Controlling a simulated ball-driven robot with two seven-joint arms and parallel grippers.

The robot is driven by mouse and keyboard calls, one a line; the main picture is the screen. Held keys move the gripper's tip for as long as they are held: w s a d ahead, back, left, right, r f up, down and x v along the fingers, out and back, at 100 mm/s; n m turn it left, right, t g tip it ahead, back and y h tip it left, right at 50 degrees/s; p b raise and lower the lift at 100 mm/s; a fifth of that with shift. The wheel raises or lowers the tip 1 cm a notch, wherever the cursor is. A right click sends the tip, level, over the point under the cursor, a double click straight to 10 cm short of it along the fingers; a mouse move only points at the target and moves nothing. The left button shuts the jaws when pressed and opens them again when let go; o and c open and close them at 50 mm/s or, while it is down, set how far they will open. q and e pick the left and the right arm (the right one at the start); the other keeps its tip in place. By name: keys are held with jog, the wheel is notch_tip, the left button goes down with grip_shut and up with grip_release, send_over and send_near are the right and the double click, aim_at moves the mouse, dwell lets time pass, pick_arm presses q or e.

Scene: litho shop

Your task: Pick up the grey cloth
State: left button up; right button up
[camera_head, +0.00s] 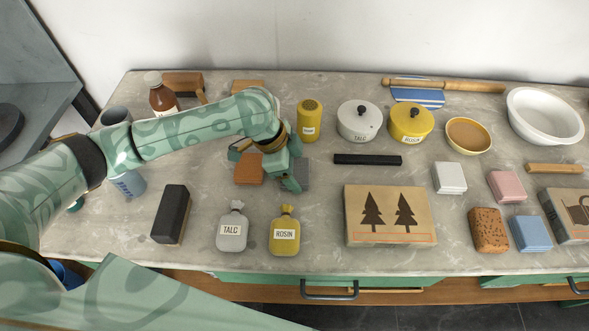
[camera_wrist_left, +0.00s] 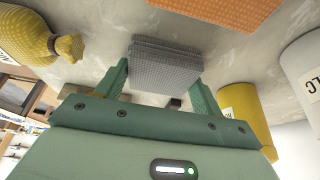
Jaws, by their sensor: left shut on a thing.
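The grey cloth (camera_head: 303,173) is a small folded stack near the middle of the stone counter, partly hidden behind my left gripper (camera_head: 289,182). In the left wrist view the grey cloth (camera_wrist_left: 166,62) sits between the two green fingers, one on each side. My left gripper is shut on it. I cannot tell whether the cloth still touches the counter. My right gripper is not in view.
An orange-brown cloth (camera_head: 248,169) lies just left of the gripper. The talc bag (camera_head: 232,230) and rosin bag (camera_head: 284,233) stand in front, and a yellow tin (camera_head: 309,121) behind. A black bar (camera_head: 367,160) and a tree-printed box (camera_head: 391,215) lie to the right.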

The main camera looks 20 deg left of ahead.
aim_at(302, 171)
pick_arm(q)
jog(key=shift+r, duration=0.6)
notch_tip(302, 171, up, 3)
jog(key=shift+f+p, duration=0.15)
jog(key=shift+p, duration=0.75)
jog(key=s+d+r+p, duration=0.6)
jog(key=s+r, duration=0.3)
jog(key=s, duration=0.3)
jog(key=shift+d+p, duration=0.3)
jog(key=shift+d, duration=0.2)
jog(key=shift+o, duration=0.7)
jog(key=shift+c, duration=0.4)
